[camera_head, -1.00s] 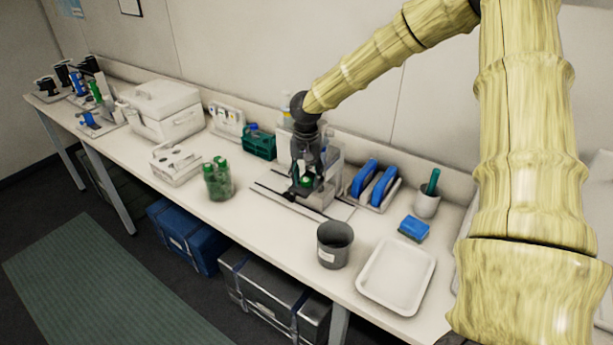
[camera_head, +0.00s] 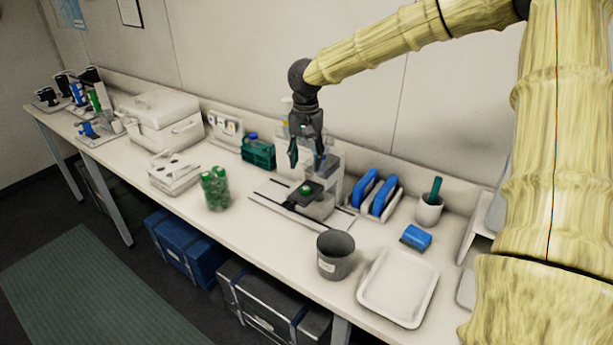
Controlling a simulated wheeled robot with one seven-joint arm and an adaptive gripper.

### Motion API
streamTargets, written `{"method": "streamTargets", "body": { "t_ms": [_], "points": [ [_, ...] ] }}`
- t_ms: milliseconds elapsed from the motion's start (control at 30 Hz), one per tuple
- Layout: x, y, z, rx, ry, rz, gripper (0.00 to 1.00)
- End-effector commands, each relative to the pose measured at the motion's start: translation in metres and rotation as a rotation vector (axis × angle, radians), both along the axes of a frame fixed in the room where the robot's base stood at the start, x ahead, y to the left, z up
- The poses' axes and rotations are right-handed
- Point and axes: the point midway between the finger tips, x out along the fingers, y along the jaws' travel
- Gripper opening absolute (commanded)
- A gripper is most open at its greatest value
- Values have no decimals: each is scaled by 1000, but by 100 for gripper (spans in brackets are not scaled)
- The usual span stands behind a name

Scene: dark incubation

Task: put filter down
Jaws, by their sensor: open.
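A small green round piece (camera_head: 305,190), which looks like the filter, sits on a dark flat holder (camera_head: 299,200) at the front of a pale bench device (camera_head: 326,188). My gripper (camera_head: 306,163) is open and empty, pointing down above the green piece. Clear space shows between the fingertips and the piece. The piece is too small to make out in detail.
A grey bin (camera_head: 335,256) and a white tray (camera_head: 398,287) stand at the front right. Clear green-capped bottles (camera_head: 215,188) stand to the left. Blue racks (camera_head: 376,194) and a green crate (camera_head: 258,153) flank the device. Bench space left of the bin is free.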

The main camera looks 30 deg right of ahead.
Motion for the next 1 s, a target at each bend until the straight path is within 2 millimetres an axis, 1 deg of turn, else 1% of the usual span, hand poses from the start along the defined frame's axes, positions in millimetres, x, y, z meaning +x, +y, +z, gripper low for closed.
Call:
{"method": "streamTargets", "body": {
  "t_ms": [100, 200, 333, 500, 1000],
  "points": [
    [0, 0, 17, 1, -1, 0, 48],
    [0, 0, 28, 1, -1, 0, 48],
    [0, 0, 36, 1, -1, 0, 48],
    [0, 0, 39, 0, 1, 0, 48],
    [0, 0, 38, 1, 1, 0, 48]
  ]
}}
